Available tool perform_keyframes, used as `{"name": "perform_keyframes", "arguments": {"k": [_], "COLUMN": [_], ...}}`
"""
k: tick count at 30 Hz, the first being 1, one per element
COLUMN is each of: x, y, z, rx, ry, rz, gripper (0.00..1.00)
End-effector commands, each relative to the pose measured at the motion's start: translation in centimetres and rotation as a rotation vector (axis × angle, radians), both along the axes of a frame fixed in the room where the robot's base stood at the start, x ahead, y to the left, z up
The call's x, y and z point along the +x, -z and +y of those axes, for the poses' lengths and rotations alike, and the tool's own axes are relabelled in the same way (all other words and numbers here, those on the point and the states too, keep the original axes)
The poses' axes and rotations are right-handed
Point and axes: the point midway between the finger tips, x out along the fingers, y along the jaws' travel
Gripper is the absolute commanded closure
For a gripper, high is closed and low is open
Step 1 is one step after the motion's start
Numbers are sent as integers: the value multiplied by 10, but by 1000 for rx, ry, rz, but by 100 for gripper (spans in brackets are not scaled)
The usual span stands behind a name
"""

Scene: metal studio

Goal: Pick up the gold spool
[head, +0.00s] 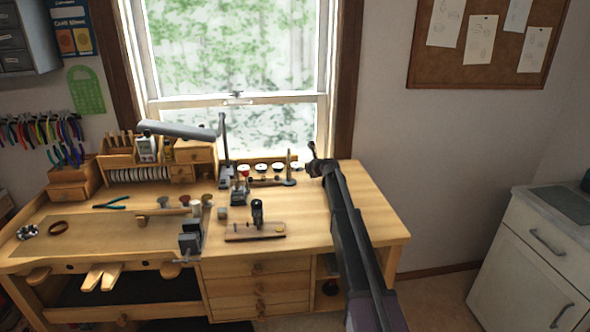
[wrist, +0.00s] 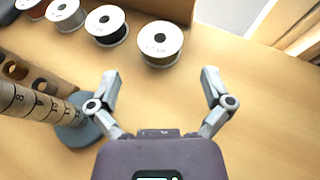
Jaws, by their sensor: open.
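A row of white-flanged wire spools stands on the wooden bench. In the wrist view, the right-hand spool (wrist: 148,39) stands a little apart, upright, with a dark hole and a thin yellowish-brown edge under its flange. It looks like the gold spool, though little of its wire shows. It also shows at the row's right end in the head view (head: 296,166). My gripper (wrist: 160,76) is open and empty, its fingers spread to either side just short of this spool, not touching it. In the head view my gripper (head: 315,162) is right of the spools.
A numbered ring mandrel (wrist: 30,105) on a round base (wrist: 78,133) stands close left of my gripper. Other spools (wrist: 105,26) continue to the left. The bench right of the spool is clear. A window (head: 235,60) is behind.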

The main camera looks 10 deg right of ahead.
Motion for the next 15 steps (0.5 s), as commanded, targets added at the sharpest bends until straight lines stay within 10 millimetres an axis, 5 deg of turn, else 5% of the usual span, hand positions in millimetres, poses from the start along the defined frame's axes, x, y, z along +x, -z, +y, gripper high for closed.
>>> {"name": "perform_keyframes", "arguments": {"k": [15], "x": [36], "y": [20], "z": [17], "rx": [0], "ry": [1], "rz": [0], "gripper": [0]}}
